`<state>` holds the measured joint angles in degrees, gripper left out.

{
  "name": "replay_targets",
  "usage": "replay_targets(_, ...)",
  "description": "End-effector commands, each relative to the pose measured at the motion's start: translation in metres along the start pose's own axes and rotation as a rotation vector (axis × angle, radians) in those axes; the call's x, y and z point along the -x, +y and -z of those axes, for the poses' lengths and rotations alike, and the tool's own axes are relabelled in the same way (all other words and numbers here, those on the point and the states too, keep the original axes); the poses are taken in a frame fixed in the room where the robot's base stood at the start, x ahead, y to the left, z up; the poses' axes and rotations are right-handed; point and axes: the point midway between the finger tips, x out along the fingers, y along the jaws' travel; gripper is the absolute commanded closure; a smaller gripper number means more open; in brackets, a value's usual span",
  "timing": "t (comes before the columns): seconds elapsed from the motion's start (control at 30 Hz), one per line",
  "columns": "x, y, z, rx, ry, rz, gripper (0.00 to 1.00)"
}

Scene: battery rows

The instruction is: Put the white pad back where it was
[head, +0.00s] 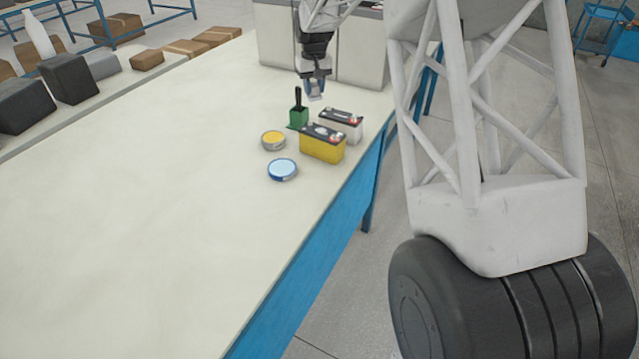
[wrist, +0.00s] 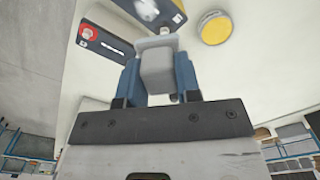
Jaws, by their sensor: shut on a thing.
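My gripper (head: 314,88) is at the far end of the table, held above it, behind the batteries. In the wrist view my gripper (wrist: 157,72) has its two blue fingers closed on the white pad (wrist: 156,68), a pale block with a wider top end. In the head view the white pad (head: 315,97) shows only as a small pale patch below the fingers. Whether it touches anything beneath is not clear.
A green block with a black handle (head: 298,117), a white battery (head: 341,125), a yellow battery (head: 322,147), a yellow-lidded tin (head: 273,140) and a blue-lidded tin (head: 282,170) stand near the table's (head: 150,200) right edge. The table's left and front are clear.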

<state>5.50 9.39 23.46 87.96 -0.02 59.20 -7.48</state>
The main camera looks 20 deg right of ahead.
Motion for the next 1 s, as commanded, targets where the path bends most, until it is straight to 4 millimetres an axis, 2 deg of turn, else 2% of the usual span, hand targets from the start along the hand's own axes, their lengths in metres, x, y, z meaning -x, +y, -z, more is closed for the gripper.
replay_targets(0.17,-0.021,-0.018,-0.047,0.053,-0.004,0.000,0.88)
replay_targets(0.7,-0.126,-0.041,-0.224,0.264,-0.003,0.000,0.88)
replay_targets(0.9,-0.151,-0.047,-0.276,0.323,-0.001,0.000,0.88)
replay_targets(1.0,-0.159,-0.049,-0.293,0.342,-0.001,0.000,0.88)
